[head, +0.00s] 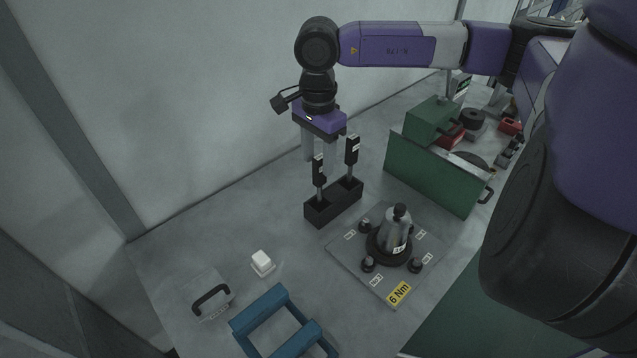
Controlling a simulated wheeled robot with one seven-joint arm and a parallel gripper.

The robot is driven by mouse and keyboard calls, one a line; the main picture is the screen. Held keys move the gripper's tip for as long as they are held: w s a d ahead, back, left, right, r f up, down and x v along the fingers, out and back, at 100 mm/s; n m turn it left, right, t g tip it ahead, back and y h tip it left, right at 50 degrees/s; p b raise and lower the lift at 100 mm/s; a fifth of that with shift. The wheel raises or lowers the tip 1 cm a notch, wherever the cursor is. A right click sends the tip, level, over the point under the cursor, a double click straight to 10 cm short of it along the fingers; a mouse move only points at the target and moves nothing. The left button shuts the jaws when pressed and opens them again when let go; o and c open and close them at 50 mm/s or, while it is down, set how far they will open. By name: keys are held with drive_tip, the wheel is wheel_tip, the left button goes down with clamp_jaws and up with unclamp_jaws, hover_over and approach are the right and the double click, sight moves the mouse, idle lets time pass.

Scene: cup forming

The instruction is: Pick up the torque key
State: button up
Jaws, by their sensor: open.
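Two upright tools with black handles, white labels and thin metal shafts stand in a black holder (333,204) on the bench. The left tool (319,171) sits lower in the picture, and the right tool (352,150) sits higher. Their labels are too small to read, so I cannot tell which is the torque key. My gripper (327,152) points down over the holder, open. A pale finger shows behind the left tool; the other finger is hard to make out. I cannot tell whether either tool is between the fingers.
A grey plate (355,268) marked 6 Nm carries a metal cup-shaped part (397,233) with several black knobs around it. A green panel (432,177) stands behind right. A white block (262,261), a black-handled plate (210,298) and a blue frame (262,308) lie in front left.

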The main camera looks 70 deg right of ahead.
sight(319, 173)
drive_tip(key=shift+d+f+p, duration=0.2)
drive_tip(key=shift+f+p, duration=0.2)
drive_tip(key=shift+f, duration=0.95)
drive_tip(key=shift+d+f+p, duration=0.15)
drive_tip(key=shift+f+p, duration=0.2)
drive_tip(key=shift+f, duration=1)
clamp_jaws()
